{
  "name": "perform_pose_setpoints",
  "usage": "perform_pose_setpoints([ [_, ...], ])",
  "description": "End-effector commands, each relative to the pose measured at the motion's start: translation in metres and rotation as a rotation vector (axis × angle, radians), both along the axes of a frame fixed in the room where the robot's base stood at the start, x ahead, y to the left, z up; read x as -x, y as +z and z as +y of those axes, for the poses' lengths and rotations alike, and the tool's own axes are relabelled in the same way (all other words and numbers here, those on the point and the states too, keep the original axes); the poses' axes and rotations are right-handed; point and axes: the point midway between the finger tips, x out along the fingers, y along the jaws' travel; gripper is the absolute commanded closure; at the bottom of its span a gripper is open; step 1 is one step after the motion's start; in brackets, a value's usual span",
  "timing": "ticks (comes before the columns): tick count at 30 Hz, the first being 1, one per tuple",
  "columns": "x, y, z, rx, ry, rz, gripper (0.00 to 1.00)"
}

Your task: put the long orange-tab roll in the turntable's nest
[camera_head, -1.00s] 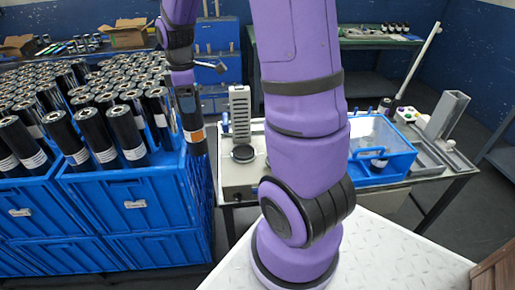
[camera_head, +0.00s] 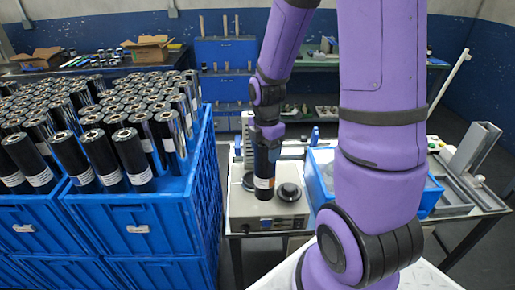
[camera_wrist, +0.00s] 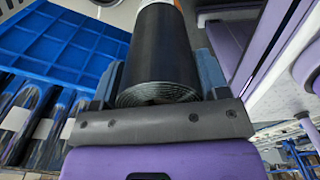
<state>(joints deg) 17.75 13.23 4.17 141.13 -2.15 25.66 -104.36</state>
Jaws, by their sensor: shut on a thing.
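My gripper (camera_head: 268,134) is shut on a long black roll (camera_head: 264,168), which hangs nearly upright below it. A pale label with an orange tint shows near the roll's lower end. In the wrist view the roll (camera_wrist: 160,62) lies between the two blue-grey fingers of my gripper (camera_wrist: 158,82), with its wound end face towards the camera. A black round turntable piece (camera_head: 289,192) sits on top of the white machine (camera_head: 254,211). The roll's lower end appears just left of that piece, over the machine top. I cannot tell its height above the machine.
Blue crates (camera_head: 135,215) full of upright black rolls stand at left. A blue-framed clear box (camera_head: 318,180) is right of the turntable. A grey upright channel (camera_head: 475,150) stands at the table's right. My arm hides part of the table.

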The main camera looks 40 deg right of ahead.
Motion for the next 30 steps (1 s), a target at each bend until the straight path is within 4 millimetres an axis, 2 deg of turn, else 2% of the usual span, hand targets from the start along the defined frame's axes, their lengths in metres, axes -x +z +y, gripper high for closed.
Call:
perform_pose_setpoints([
  [1, -0.011, -0.001, -0.004, 0.0, 0.0, -0.001, 1.0],
  [9, -0.063, -0.006, -0.024, 0.001, -0.002, -0.001, 1.0],
  [15, -0.093, -0.009, -0.035, 0.0, -0.002, -0.002, 1.0],
  [25, -0.112, -0.011, -0.042, 0.001, -0.001, -0.002, 1.0],
  [30, -0.111, -0.033, -0.042, -0.001, -0.001, 0.002, 1.0],
])
